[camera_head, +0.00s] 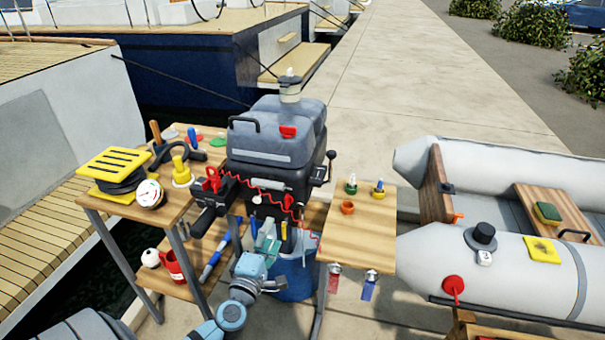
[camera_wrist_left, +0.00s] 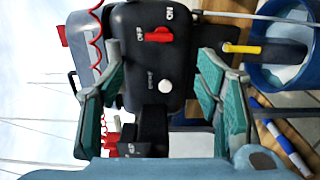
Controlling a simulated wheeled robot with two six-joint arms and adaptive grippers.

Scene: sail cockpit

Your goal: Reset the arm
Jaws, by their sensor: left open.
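My left arm (camera_head: 231,315) comes up from the bottom of the head view. Its gripper (camera_head: 268,243) is open, with teal finger pads and nothing between them, in front of the black outboard motor (camera_head: 268,179). In the left wrist view the open gripper (camera_wrist_left: 163,100) frames the motor's dark panel (camera_wrist_left: 135,60). A red switch (camera_wrist_left: 158,36) marked ON and OFF sits on that panel, apart from the fingers. My right gripper is not in view.
A blue bucket (camera_head: 293,283) stands below and behind the gripper. A cluttered wooden table (camera_head: 180,210) is on the left, and a small wooden table (camera_head: 357,238) on the right. A grey dinghy (camera_head: 510,255) lies further right. The dock (camera_head: 400,70) behind is clear.

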